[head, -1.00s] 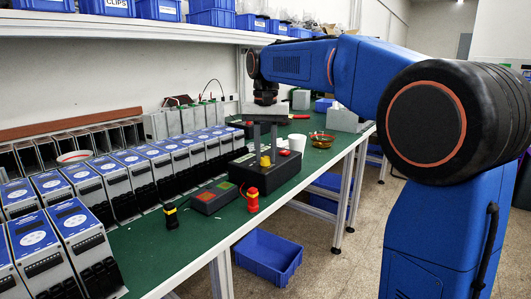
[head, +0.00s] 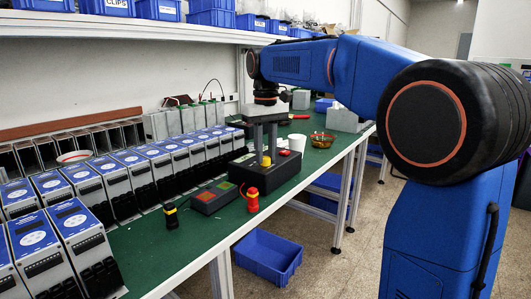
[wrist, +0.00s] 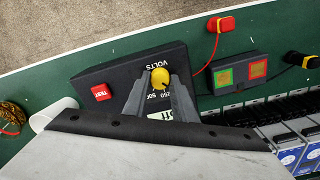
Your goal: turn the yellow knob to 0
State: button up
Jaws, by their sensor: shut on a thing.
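The yellow knob (wrist: 160,78) sits on the black meter box with VOLTS lettering (wrist: 118,73). In the wrist view a dark mark shows on the knob. Some dial numbers beside it show, but they are partly hidden by the fingers and I cannot tell where a 0 is. My gripper (wrist: 158,84) points down at the box, with one grey finger on each side of the knob, and is shut on it. In the head view my gripper (head: 265,156) stands over the box (head: 284,177), with the yellow knob (head: 265,162) low between the fingers.
A red button (wrist: 101,92) is on the same box. A grey box with green and red buttons (head: 212,196), a red-yellow probe (head: 252,199) and a black-yellow probe (head: 171,216) lie nearby. A white cup (head: 297,143) and amber bowl (head: 321,141) stand behind. Blue-fronted units line the left.

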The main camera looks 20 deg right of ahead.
aim_at(266, 157)
dwell(0.4)
jog(key=o, duration=1)
jog(key=shift+o, duration=0.2)
jog(key=shift+r, duration=0.1)
notch_tip(266, 157, up, 17)
jog(key=shift+r, duration=0.1)
jog(key=s+d+f+m+t, duration=0.1)
jog(key=s+d+f+t, duration=0.1)
jog(key=s+f, duration=1.4)
jog(key=s+d+f+m+t, duration=0.1)
jog(key=s+d+f, duration=0.4)
jog(key=s+f, duration=1.2)
notch_tip(266, 157, down, 5)
jog(key=shift+m+t, duration=0.4)
jog(key=shift+t, duration=0.5)
